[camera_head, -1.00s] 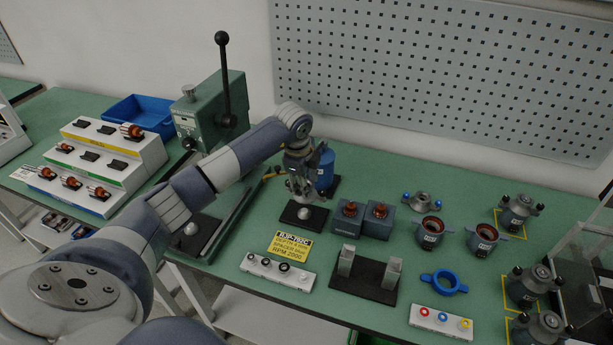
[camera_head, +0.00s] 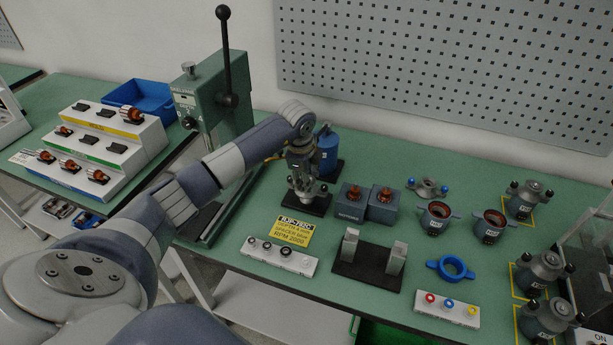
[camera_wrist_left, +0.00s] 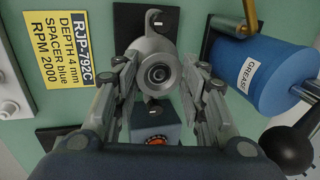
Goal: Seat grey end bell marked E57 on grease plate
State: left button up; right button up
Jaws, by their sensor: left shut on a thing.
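My left gripper (camera_head: 303,184) is shut on a grey end bell (camera_wrist_left: 158,72). In the left wrist view its round body with a central bore and ears sits between the fingers, and I cannot read its marking. It also shows in the head view (camera_head: 305,192), low over the black grease plate (camera_head: 322,207), part of which shows in the wrist view (camera_wrist_left: 124,18). I cannot tell whether the bell touches the plate. The blue grease can (camera_wrist_left: 262,76) stands right behind the plate and also shows in the head view (camera_head: 328,155). My right gripper is not in view.
A yellow label (camera_head: 290,230) and a white spacer strip (camera_head: 279,259) lie in front. Two grey-blue blocks (camera_head: 350,206) stand close on the right, with a black cradle (camera_head: 366,270) in front of them. The green press (camera_head: 213,112) stands left. Another end bell (camera_head: 428,186) lies farther right.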

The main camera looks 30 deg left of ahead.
pick_arm(q)
jog(key=shift+f+b, duration=0.75)
jog(key=shift+f, duration=0.25)
jog(key=shift+f, duration=0.1)
jog(key=shift+f+b, duration=0.4)
jog(key=shift+f, duration=0.1)
jog(key=o, duration=1.3)
jog(key=shift+r, duration=0.1)
